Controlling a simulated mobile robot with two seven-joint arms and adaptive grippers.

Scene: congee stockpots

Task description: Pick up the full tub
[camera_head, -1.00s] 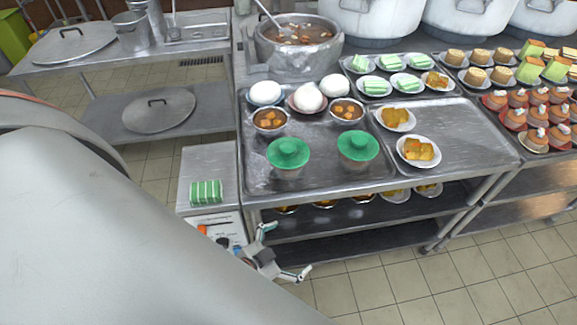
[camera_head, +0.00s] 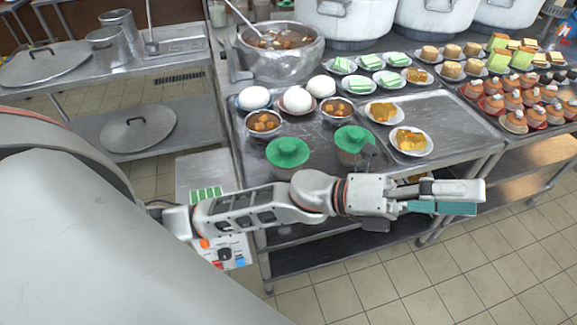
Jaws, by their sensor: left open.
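Two tubs with green lids stand on the steel counter tray, a left one (camera_head: 288,152) and a right one (camera_head: 352,138). Their bodies are mostly hidden under the lids, so I cannot tell which is full. My left arm stretches across the front of the counter, nearer to me than the tubs. My left gripper (camera_head: 474,203) is open and empty at the counter's front right, pointing right, away from both tubs. It is seen nearly side-on. My right gripper is not in view.
Open bowls of brown food (camera_head: 263,122) and white round items (camera_head: 297,100) stand behind the tubs. Plates of yellow pieces (camera_head: 410,141) lie to the right. A large pot with a ladle (camera_head: 281,50) stands at the back. The floor (camera_head: 500,270) at front right is clear.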

